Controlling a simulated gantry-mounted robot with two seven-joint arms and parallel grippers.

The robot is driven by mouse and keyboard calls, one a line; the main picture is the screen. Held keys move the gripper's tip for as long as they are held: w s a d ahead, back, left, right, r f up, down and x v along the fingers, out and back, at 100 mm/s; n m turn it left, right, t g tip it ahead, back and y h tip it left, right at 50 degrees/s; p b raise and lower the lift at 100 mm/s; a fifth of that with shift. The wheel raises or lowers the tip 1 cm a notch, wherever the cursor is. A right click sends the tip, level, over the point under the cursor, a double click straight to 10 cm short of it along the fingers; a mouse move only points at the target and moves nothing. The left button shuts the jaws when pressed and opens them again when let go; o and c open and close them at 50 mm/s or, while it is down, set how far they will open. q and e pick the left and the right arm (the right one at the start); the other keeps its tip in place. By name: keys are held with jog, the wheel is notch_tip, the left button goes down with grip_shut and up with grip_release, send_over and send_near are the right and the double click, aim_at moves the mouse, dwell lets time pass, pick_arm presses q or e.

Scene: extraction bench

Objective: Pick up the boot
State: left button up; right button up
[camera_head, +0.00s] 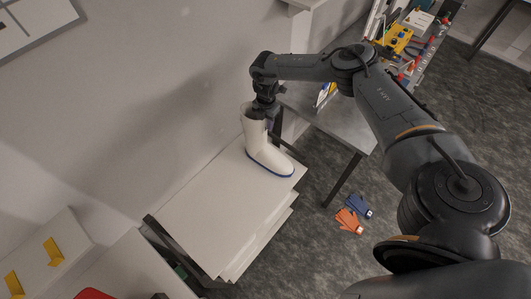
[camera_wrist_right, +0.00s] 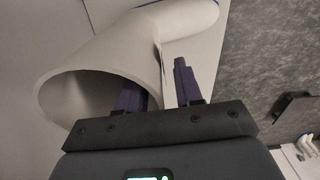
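A white boot (camera_head: 262,150) with a blue sole edge stands upright on a stack of white boards (camera_head: 205,217), its toe pointing right. My right gripper (camera_head: 266,112) is at the boot's top opening, pointing down. In the right wrist view, the boot (camera_wrist_right: 95,75) shows its open top. The two dark fingers of my right gripper (camera_wrist_right: 158,88) straddle the boot's rim, one inside the shaft and one outside. Gaps show between the fingers and the wall, so the gripper is open. My left gripper is out of view.
A grey table (camera_head: 325,118) stands behind and to the right, with coloured items toward its far end. Orange and blue gloves (camera_head: 352,213) lie on the dark carpet. A grey wall (camera_head: 130,110) runs along the left of the stack.

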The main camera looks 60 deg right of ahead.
dwell(0.3)
grip_shut()
dwell(1.3)
